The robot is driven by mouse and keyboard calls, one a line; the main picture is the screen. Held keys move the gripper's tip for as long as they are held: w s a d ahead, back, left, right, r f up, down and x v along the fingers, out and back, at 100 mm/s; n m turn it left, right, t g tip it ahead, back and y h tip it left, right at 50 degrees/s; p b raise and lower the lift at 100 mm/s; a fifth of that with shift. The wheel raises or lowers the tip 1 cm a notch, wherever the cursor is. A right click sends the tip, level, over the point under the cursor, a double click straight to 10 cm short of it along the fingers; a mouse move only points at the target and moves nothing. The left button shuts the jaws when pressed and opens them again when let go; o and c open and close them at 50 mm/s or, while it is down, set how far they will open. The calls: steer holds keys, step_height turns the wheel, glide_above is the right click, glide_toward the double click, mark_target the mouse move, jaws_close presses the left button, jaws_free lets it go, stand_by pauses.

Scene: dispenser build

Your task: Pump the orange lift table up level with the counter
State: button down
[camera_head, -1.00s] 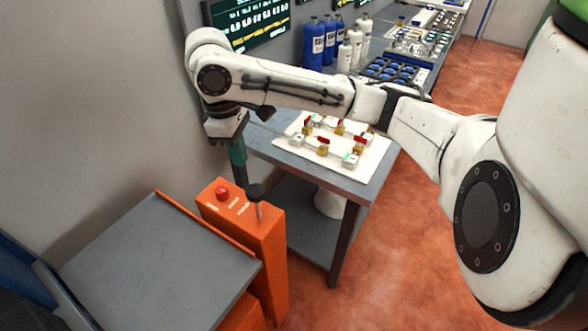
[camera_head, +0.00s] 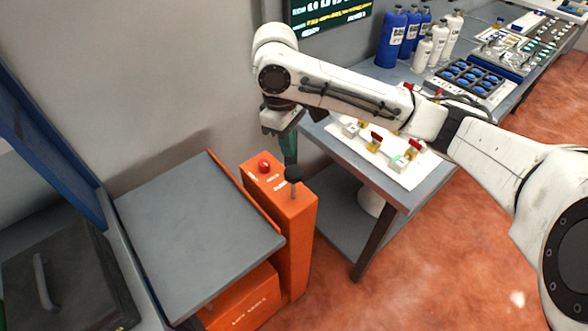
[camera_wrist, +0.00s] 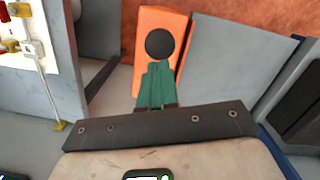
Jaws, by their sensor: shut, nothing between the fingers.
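The orange lift table (camera_head: 266,287) has a flat grey top (camera_head: 195,230). An orange post (camera_head: 290,232) stands at its right side, with a red button (camera_head: 264,165) and a black-knobbed pump handle (camera_head: 294,174) on a thin rod. My gripper (camera_head: 290,160) points down with its green fingers shut and empty, right at the knob; I cannot tell whether they touch. In the wrist view the shut fingers (camera_wrist: 157,85) point at the round black knob (camera_wrist: 160,43). The grey counter (camera_head: 345,162) to the right looks higher than the lift top.
A pale board (camera_head: 385,155) with small red-handled valves lies on the counter. Blue bottles (camera_head: 390,40) and white bottles stand behind it. A blue-framed unit (camera_head: 50,140) with a dark handled panel (camera_head: 60,280) is at the left. Reddish floor (camera_head: 420,260) is open at the right.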

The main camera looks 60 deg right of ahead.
mark_target(291, 170)
steer(key=shift+s+f+b, duration=0.2)
steer(key=shift+f+b, duration=1.4)
steer(key=shift+f, duration=0.75)
step_height(291, 170, down, 9)
steer(key=b, duration=0.5)
steer(key=shift+r, duration=0.3)
steer(key=w+p, duration=0.1)
steer(key=w+r+p, duration=0.1)
steer(key=shift+w+a+r, duration=0.1)
steer(key=shift+w+a, duration=0.05)
steer(key=shift+w, duration=0.35)
